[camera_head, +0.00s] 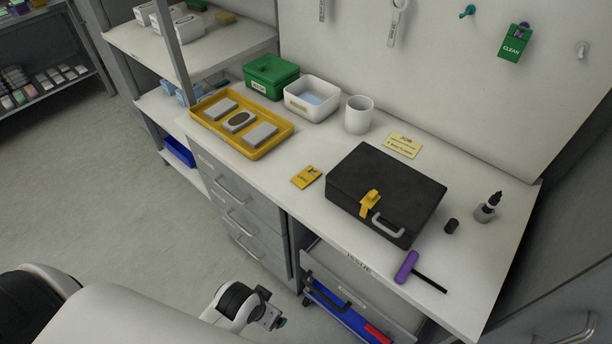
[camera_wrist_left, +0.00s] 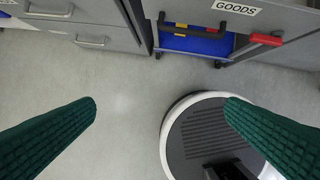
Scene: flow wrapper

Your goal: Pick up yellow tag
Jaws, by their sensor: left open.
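The yellow tag (camera_head: 306,177) lies flat on the white worktop, just left of the black case (camera_head: 385,190). It has dark markings and a hole or notch near one end. My left gripper shows in the wrist view (camera_wrist_left: 162,106) with its two green ridged fingers wide apart and nothing between them. In the head view, the end of my left arm (camera_head: 268,316) is low in front of the drawers, below the worktop and well away from the tag; its fingers are mostly hidden there. My right gripper is not in view.
A yellow tray (camera_head: 283,140) with grey blocks, a green box (camera_head: 270,75), a white bin (camera_head: 312,98) and a white cup (camera_head: 358,114) stand behind the tag.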

